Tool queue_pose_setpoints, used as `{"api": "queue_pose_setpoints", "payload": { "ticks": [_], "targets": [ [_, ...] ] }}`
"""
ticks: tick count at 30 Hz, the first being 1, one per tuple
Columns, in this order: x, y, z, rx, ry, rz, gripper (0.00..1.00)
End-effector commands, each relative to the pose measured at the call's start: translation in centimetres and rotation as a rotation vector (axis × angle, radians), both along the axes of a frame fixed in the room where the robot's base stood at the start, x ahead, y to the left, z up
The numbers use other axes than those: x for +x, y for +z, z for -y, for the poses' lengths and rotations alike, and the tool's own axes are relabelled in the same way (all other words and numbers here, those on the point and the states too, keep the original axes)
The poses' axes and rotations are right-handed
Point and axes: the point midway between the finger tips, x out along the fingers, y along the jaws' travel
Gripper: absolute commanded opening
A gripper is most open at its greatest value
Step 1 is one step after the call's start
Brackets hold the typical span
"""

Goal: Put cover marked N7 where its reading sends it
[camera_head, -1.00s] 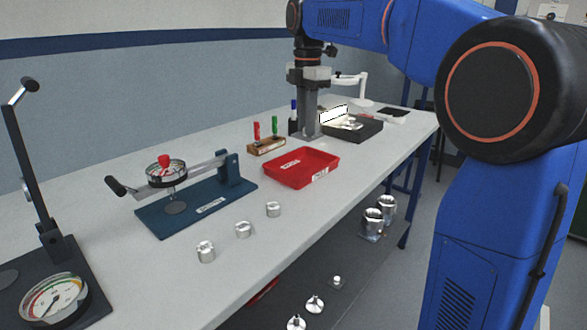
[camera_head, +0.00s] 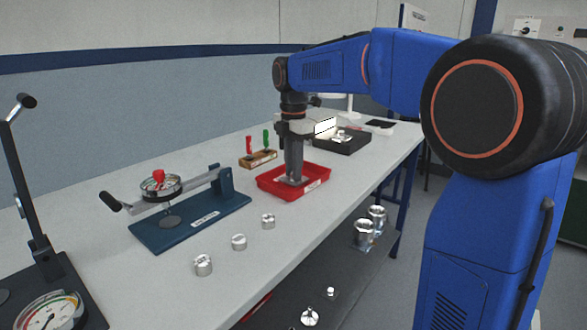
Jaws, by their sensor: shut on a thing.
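My gripper (camera_head: 294,178) points straight down, with its fingertips inside the red tray (camera_head: 266,187), low over its floor. It is shut on a small part, which the fingers mostly hide; I cannot read a mark on it. Three small silvery covers stand in a row on the bench: the front one (camera_head: 203,265), the middle one (camera_head: 239,242) and the far one (camera_head: 268,221). Their marks are too small to read. A blue-based lever fixture with a dial (camera_head: 205,217) stands left of the tray. A gauge with a coloured dial (camera_head: 48,312) is at front left.
A wooden block (camera_head: 262,158) holds red and green markers behind the tray. A black open box (camera_head: 350,143) stands beyond it. Larger metal housings (camera_head: 364,232) and small parts (camera_head: 310,317) are on the lower shelf. The bench between fixture and tray is clear.

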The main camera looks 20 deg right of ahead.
Motion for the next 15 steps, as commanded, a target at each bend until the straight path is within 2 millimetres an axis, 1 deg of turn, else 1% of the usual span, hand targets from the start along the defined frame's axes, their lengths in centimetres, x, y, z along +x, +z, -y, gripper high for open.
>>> {"api": "queue_pose_setpoints", "payload": {
  "ticks": [5,6,7,8,15],
  "targets": [
    [-0.01,-0.24,0.0,0.0,0.0,0.0,0.0],
    [0.0,-0.23,0.0,0.0,0.0,0.0,0.26],
    [0.0,-0.22,0.0,0.0,0.0,0.0,0.33],
    [0.0,-0.22,0.0,0.0,0.0,0.0,0.38],
    [0.0,-0.21,0.0,0.0,0.0,0.0,0.38]
  ]
}}
